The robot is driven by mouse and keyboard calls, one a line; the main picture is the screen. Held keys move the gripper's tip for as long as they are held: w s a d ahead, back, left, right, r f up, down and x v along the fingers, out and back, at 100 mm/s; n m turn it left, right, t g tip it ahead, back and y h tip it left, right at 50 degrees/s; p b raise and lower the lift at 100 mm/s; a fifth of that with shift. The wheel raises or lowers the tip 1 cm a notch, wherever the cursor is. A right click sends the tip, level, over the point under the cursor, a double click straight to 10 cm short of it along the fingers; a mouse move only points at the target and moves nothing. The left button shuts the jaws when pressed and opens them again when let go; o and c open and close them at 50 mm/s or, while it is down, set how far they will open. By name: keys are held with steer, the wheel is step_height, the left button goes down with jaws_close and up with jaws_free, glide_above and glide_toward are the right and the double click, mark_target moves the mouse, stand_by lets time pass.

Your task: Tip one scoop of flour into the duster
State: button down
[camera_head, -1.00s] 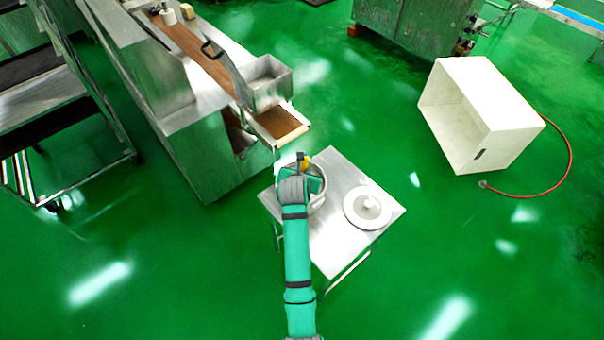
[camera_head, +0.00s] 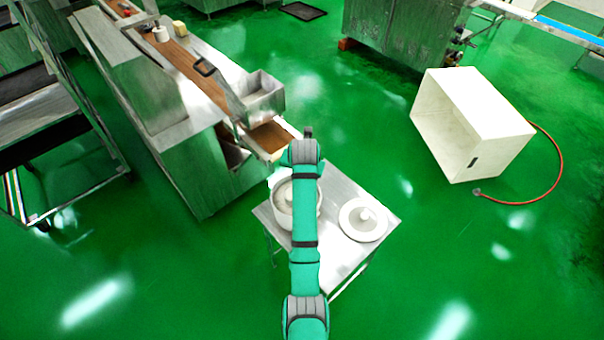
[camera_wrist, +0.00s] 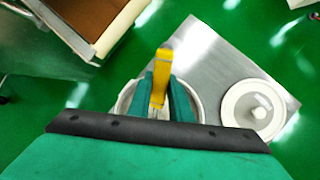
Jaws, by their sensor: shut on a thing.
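My gripper (camera_wrist: 160,92) is shut on a yellow handle (camera_wrist: 163,62), which I take to be the scoop's. The scoop's bowl and any flour in it are hidden. In the head view my wrist hides the gripper and handle. The gripper is over or near a round pale pot (camera_head: 281,208), whose rim also shows in the wrist view (camera_wrist: 124,102); its contents are hidden. A metal box (camera_head: 264,98), probably the duster, sits on the machine beyond and left of the pot.
The pot stands on a small steel table (camera_head: 341,184) beside a round white lid with a knob (camera_head: 362,220). The machine's brown belt (camera_head: 268,136) ends near the table. A white open box (camera_head: 450,125) and red hose (camera_head: 556,170) lie right on clear green floor.

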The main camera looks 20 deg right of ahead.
steer(key=shift+d+r, duration=0.35)
steer(key=shift+r, duration=0.25)
steer(key=shift+w+a+r, duration=0.15)
steer(key=shift+a+r, duration=0.05)
steer(key=shift+r, duration=0.5)
steer(key=shift+w+d+r+g+y, duration=0.1)
steer(key=shift+d+r+g+y, duration=0.05)
steer(key=shift+r, duration=0.35)
steer(key=shift+d+r+g+y, duration=0.15)
steer(key=shift+r, duration=0.35)
steer(key=shift+w, duration=0.2)
steer(key=shift+s+d, duration=0.15)
